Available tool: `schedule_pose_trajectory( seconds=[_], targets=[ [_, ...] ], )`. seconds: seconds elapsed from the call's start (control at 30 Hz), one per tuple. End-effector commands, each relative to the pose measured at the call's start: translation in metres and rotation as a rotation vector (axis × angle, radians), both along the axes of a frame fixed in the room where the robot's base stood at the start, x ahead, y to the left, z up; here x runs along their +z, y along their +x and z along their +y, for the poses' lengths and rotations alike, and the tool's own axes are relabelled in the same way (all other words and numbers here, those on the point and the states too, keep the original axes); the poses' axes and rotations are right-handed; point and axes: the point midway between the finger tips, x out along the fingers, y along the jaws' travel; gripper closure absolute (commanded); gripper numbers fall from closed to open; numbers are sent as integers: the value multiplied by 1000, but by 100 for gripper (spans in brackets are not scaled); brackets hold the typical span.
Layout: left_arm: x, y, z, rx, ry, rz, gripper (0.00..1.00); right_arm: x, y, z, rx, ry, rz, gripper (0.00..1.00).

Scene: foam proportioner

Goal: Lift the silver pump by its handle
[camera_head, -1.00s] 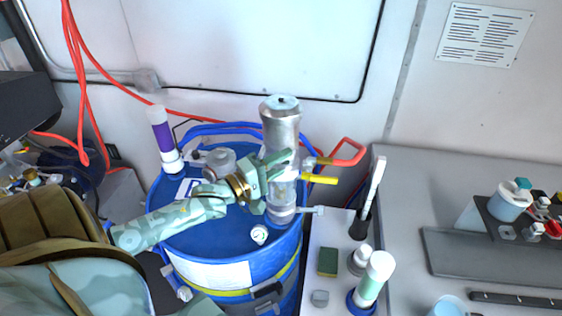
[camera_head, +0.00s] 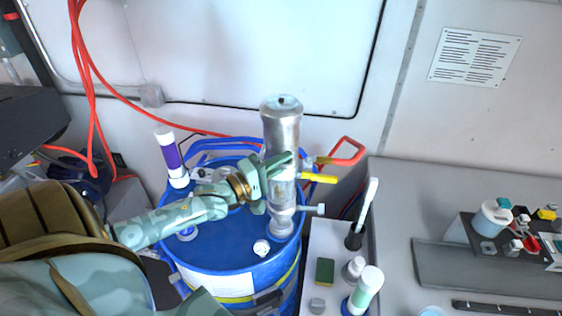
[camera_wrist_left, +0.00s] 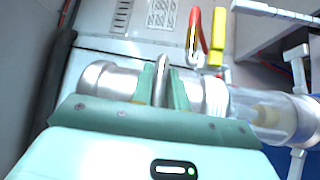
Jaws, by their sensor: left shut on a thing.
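The silver pump (camera_head: 281,132) stands upright over the blue drum (camera_head: 215,246), with a clear section and a metal lower end below its silver body. A red handle (camera_head: 351,148) and a yellow handle (camera_head: 319,178) stick out on its right. My left gripper (camera_head: 272,177) reaches it from the left. In the left wrist view, my left gripper's fingers (camera_wrist_left: 161,88) are shut on the pump's silver loop handle (camera_wrist_left: 162,68), one finger on each side. The pump body (camera_wrist_left: 110,82) lies just behind the fingers. My right gripper is not in view.
A purple-and-white bottle (camera_head: 168,152) stands at the drum's left back. A grey bench (camera_head: 390,215) is on the right, with a green-and-white bottle (camera_head: 365,290) and a white stick in a dark holder (camera_head: 354,238) near it. Red hoses (camera_head: 90,85) hang at the left.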

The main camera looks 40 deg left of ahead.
Motion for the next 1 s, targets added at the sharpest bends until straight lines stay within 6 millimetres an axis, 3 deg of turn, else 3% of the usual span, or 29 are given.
schedule_pose_trajectory(
  seconds=[0.03, 0.07, 0.43, 0.47, 0.5, 0.83, 1.0],
  targets=[
    [14, 1, 1, 0, -4, -10, 100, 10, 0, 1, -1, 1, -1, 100],
    [15, 1, 1, 0, -4, -10, 100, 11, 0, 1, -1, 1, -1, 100],
    [13, 1, 0, 1, -5, -8, 100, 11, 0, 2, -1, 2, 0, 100],
    [13, 1, 0, 1, -5, -8, 78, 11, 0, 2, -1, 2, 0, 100],
    [12, 1, 0, 1, -5, -8, 67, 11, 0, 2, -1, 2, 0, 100],
    [9, -2, 1, 0, -3, -1, 67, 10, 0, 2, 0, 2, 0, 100],
    [4, -23, 6, 0, -1, 2, 67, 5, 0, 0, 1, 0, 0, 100]
  ],
)
